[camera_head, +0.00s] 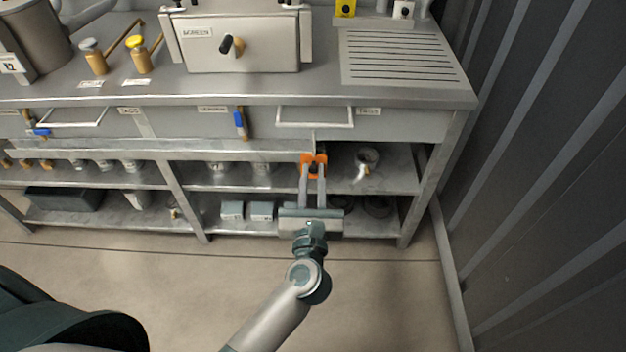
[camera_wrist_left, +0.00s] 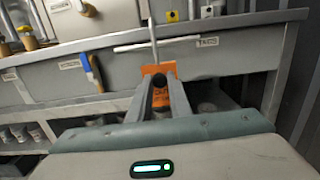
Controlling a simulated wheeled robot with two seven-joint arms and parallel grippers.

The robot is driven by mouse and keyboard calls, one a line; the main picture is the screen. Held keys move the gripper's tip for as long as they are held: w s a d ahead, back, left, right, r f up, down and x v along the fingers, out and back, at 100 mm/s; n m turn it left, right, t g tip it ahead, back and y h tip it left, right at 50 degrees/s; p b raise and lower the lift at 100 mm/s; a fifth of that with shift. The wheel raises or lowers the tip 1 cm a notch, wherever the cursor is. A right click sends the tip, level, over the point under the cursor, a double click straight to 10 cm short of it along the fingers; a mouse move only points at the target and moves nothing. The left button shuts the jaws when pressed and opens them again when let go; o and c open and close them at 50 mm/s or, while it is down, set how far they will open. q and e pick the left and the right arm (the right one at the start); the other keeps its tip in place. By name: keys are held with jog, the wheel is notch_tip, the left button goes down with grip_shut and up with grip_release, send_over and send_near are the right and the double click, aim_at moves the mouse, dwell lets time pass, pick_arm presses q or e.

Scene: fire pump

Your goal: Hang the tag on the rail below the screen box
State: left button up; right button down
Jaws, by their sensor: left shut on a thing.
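My left gripper (camera_head: 313,168) is shut on an orange tag (camera_head: 306,158), in front of the right end of a long grey rail (camera_head: 215,155) under the drawers. In the left wrist view the tag (camera_wrist_left: 160,70) shows behind and between the fingertips (camera_wrist_left: 160,92), with dark print on its lower part. I cannot tell whether it touches the rail. The screen box (camera_head: 267,52), grey with a black knob and a label, stands on the bench top, above and left of the gripper. My right gripper is not in view.
Blue-handled items (camera_head: 240,124) hang at the drawer fronts. A white drawer handle (camera_head: 315,124) is just above the tag. Shelves below hold cups, grey boxes (camera_head: 232,210) and a dark case (camera_head: 62,199). A ribbed wall (camera_head: 540,150) bounds the right. The floor in front is clear.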

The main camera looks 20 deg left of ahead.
pick_arm(q)
jog(key=shift+x, duration=3.45)
jog(key=shift+f+b, duration=0.7)
jog(key=shift+f, duration=0.05)
jog(key=shift+f+b, duration=0.5)
jog(key=shift+f, duration=0.15)
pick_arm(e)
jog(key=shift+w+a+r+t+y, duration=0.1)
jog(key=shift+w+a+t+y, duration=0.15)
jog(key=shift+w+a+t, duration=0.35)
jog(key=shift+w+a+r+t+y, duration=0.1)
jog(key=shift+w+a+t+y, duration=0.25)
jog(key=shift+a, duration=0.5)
pick_arm(q)
jog(key=o, duration=0.9)
jog(key=shift+s, duration=0.15)
